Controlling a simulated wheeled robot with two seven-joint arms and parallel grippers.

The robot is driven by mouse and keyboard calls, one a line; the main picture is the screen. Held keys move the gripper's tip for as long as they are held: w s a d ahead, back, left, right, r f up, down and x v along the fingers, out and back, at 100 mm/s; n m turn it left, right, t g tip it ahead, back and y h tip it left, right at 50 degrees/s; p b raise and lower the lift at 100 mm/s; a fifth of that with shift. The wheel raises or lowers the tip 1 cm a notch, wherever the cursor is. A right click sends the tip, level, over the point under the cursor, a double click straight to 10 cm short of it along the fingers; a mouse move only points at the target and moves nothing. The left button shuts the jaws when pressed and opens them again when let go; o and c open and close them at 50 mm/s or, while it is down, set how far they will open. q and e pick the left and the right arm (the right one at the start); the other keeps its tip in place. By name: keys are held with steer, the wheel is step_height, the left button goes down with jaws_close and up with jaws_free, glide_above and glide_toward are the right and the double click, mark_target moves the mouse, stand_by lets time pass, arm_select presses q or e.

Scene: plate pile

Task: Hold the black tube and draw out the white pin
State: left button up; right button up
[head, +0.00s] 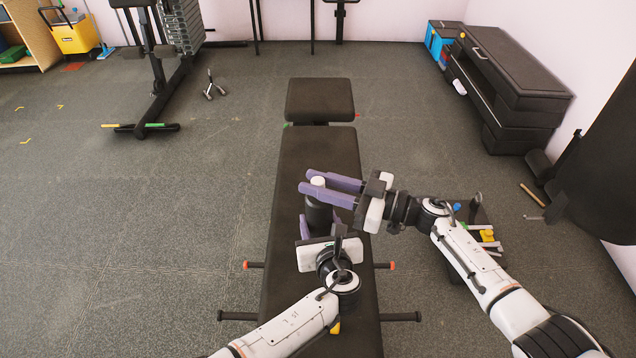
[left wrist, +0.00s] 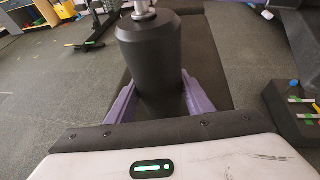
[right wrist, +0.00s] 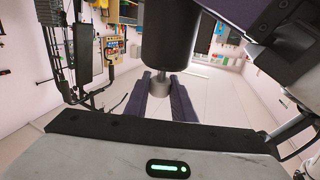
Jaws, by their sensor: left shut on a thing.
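The black tube (head: 319,213) stands upright above the bench, with the white pin (head: 318,182) at its top end. My left gripper (head: 304,226) is shut on the tube; its purple fingers show on both sides of it in the left wrist view (left wrist: 160,95). My right gripper (head: 313,183) reaches in from the right at the height of the pin. Its fingers are apart, one on each side of the pin, which shows between them in the right wrist view (right wrist: 159,88). I see no clear sign that they press on it.
A long black bench (head: 300,170) lies under both grippers. A low stand with small coloured things (head: 486,235) is at the right, partly behind my right arm. A black cabinet (head: 510,75) stands by the right wall.

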arm_select(q)
steer(key=shift+w+r, duration=0.1)
steer(key=shift+r, duration=0.05)
arm_select(e)
jaws_close()
steer(key=shift+r, duration=0.1)
steer(key=shift+w+r, duration=0.1)
steer(key=shift+r, duration=4.5)
arm_select(q)
steer(key=o, duration=1.6)
steer(key=shift+c, duration=0.2)
